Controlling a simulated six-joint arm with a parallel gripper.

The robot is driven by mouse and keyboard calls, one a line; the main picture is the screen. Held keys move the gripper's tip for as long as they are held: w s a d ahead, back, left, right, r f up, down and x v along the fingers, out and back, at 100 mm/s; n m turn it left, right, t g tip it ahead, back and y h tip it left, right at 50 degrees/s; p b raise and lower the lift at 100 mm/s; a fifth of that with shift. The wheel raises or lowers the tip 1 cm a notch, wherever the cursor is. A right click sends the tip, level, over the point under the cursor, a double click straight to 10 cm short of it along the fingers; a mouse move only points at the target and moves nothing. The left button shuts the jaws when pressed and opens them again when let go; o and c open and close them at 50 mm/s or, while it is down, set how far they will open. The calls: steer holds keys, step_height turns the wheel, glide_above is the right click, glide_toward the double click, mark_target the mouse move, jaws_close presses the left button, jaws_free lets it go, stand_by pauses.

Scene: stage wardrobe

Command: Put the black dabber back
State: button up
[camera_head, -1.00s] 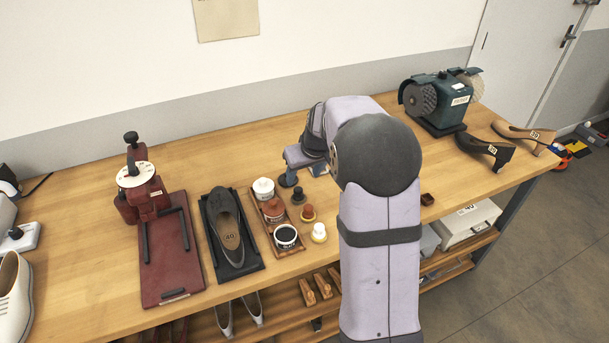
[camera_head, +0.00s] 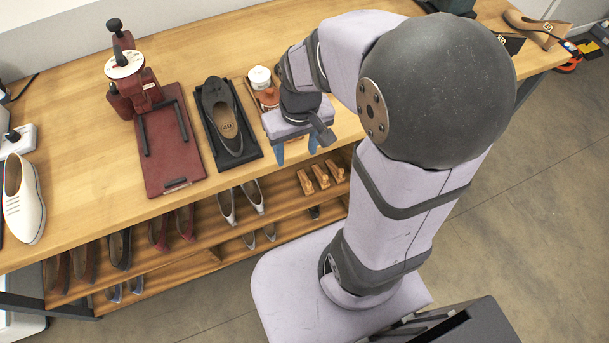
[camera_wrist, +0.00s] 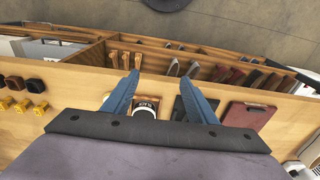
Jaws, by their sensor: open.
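My gripper (camera_head: 297,150) is open, its blue fingers pointing down at the bench's front edge. In the wrist view the open fingers (camera_wrist: 161,78) have nothing between their tips. A black-labelled jar (camera_wrist: 147,103) shows beyond, on the bench between the fingers. In the head view a white jar (camera_head: 259,76) and a red-brown jar (camera_head: 267,97) stand on the wooden tray behind my gripper. I cannot make out the black dabber now; my gripper and wrist cover the area right of the tray.
A dark shoe (camera_head: 225,118) on a black stand and a red press (camera_head: 172,140) are left of the tray. Small yellow pieces (camera_wrist: 22,106) and dark blocks (camera_wrist: 35,85) are at the wrist view's left. Wooden pieces (camera_head: 322,174) and shoes (camera_head: 243,200) fill the shelf below.

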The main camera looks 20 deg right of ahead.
steer(key=s+a+f+g, duration=0.1)
steer(key=s, duration=0.5)
steer(key=shift+s+f, duration=0.2)
steer(key=shift+s, duration=0.2)
